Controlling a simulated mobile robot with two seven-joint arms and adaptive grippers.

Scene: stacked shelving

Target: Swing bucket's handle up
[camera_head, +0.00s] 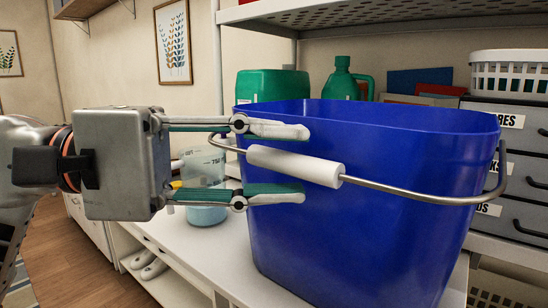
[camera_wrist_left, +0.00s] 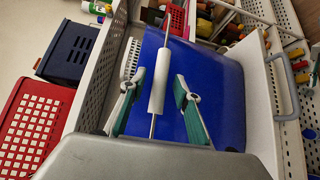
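A deep blue bucket (camera_head: 360,220) stands upright on a white shelf. Its wire handle (camera_head: 430,197) juts out in front, a little below the rim, with a white cylindrical grip (camera_head: 296,166) in its middle. My left gripper (camera_head: 288,161) reaches in from the left with its fingers open, one above and one below the grip in the head view. In the left wrist view the white grip (camera_wrist_left: 160,80) lies between the spread fingertips, nearer the left finger, with the blue bucket (camera_wrist_left: 208,80) behind. I see no firm hold on it. My right gripper does not show.
A clear measuring jug (camera_head: 205,210) stands left of the bucket, behind the fingers. Green containers (camera_head: 272,85) stand behind it. Labelled grey drawers (camera_head: 525,165) and a white basket (camera_head: 508,72) are at right. A perforated shelf (camera_head: 400,12) hangs overhead.

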